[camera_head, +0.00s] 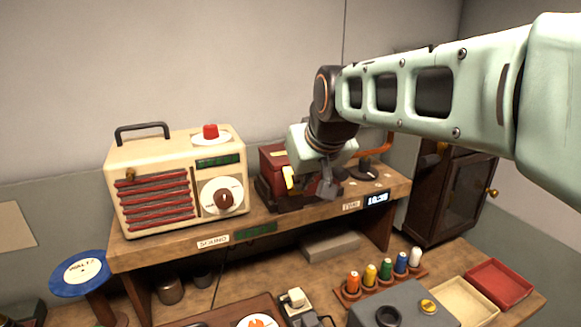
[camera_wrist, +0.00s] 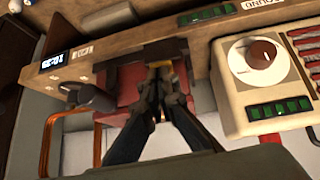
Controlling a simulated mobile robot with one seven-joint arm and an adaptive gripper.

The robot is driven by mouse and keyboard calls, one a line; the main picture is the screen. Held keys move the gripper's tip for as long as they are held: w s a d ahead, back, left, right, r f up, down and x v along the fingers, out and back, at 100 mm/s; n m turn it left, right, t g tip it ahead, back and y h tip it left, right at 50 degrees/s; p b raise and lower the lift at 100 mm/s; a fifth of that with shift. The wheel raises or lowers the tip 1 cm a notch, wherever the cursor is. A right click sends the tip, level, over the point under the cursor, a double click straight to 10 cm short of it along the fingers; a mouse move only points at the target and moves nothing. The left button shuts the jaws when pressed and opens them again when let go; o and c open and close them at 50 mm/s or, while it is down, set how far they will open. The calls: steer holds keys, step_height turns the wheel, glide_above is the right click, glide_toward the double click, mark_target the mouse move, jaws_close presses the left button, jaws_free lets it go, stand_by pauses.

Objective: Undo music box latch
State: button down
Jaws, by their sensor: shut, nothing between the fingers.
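The music box is a dark red box (camera_head: 271,163) on the wooden shelf, mostly hidden behind my wrist; its red body also shows in the wrist view (camera_wrist: 128,85). In the head view my gripper (camera_head: 325,187) is seen from behind. I cannot tell whether the tips touch the latch.
A cream radio (camera_head: 158,180) stands close to the left of the box. A dark knob or lever (camera_head: 366,170) and orange pipe (camera_head: 385,143) are on the right. Below are colored pegs on a rack (camera_head: 380,282) and a red tray (camera_head: 499,283). A dark cabinet (camera_head: 455,190) stands at right.

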mark_target(296, 193)
steer(key=shift+f+b, duration=0.3)
steer(key=shift+b, duration=0.65)
steer(key=shift+f+t+b, duration=0.3)
steer(key=shift+t+b, duration=0.4)
steer(key=shift+b, duration=1.35)
steer(key=f+t+b, duration=0.1)
steer(key=b, duration=0.5)
steer(key=f+t+y+b, duration=0.1)
steer(key=t+b, duration=0.1)
steer(key=b, duration=0.5)
steer(key=f+t+y+b, duration=0.1)
steer(key=t+b, duration=0.1)
steer(key=b, duration=0.4)
steer(key=shift+w+a+b, duration=0.15)
steer(key=shift+w+b, duration=0.15)
steer(key=shift+w, duration=0.1)
steer(key=shift+s, duration=0.1)
